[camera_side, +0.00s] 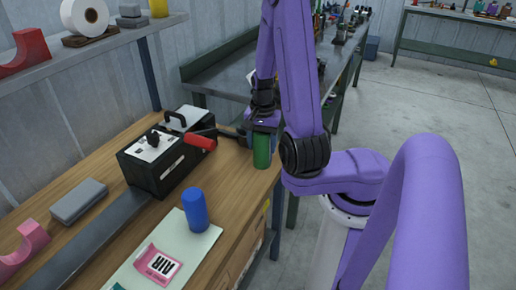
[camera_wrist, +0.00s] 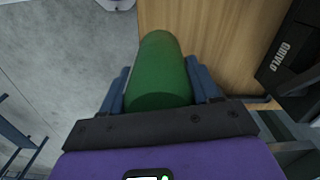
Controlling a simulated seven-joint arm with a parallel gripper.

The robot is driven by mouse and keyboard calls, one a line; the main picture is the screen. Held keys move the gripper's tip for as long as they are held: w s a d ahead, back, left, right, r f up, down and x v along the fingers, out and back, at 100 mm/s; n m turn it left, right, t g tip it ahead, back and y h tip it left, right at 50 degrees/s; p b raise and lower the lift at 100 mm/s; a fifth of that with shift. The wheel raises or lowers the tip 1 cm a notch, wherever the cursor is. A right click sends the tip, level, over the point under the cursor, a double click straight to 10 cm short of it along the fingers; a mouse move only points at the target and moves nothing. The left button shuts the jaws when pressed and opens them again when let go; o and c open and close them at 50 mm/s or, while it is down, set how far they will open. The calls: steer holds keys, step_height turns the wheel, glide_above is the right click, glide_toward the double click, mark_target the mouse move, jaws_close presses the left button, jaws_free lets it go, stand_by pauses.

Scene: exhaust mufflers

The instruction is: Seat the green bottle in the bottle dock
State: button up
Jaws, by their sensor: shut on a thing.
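The green bottle (camera_side: 262,152) is upright in the side view, near the right edge of the bench. My gripper (camera_side: 264,130) is shut on its upper part. Whether its base touches the bench or hangs just above it, I cannot tell. In the wrist view the bottle (camera_wrist: 160,65) lies between the two blue fingers of my gripper (camera_wrist: 158,88), one on each side. I cannot pick out the bottle dock with certainty in either view.
A black box (camera_side: 148,172) with a red handle (camera_side: 200,142) stands left of the bottle. A grey block (camera_side: 78,201) lies further left. Bare wood shows between mat and bottle.

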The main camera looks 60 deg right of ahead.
steer(key=s+a+r, duration=0.4)
steer(key=s+r, duration=0.3)
steer(key=s, duration=0.3)
steer(key=shift+s+a+r, duration=0.25)
steer(key=shift+s, duration=0.1)
steer(key=w+d+r+n, duration=0.1)
steer(key=w+r+n, duration=0.1)
steer(key=w, duration=0.5)
steer(key=shift+w+d+r+n, duration=0.2)
steer(key=shift+w+n, duration=0.15)
steer(key=shift+n, duration=0.55)
steer(key=w+a+r+n, duration=0.3)
steer(key=w+a+n, duration=0.15)
steer(key=w, duration=0.45)
steer(key=w+a+r+n, duration=0.3)
steer(key=w+a+n, duration=0.15)
steer(key=w, duration=0.45)
step_height(320, 180, up, 4)
steer(key=r, duration=0.1)
steer(key=s+a+n, duration=0.2)
steer(key=a+n, duration=0.3)
steer(key=a, duration=0.3)
step_height(320, 180, down, 26)
steer(key=shift+a+f, duration=0.1)
steer(key=shift+f, duration=0.1)
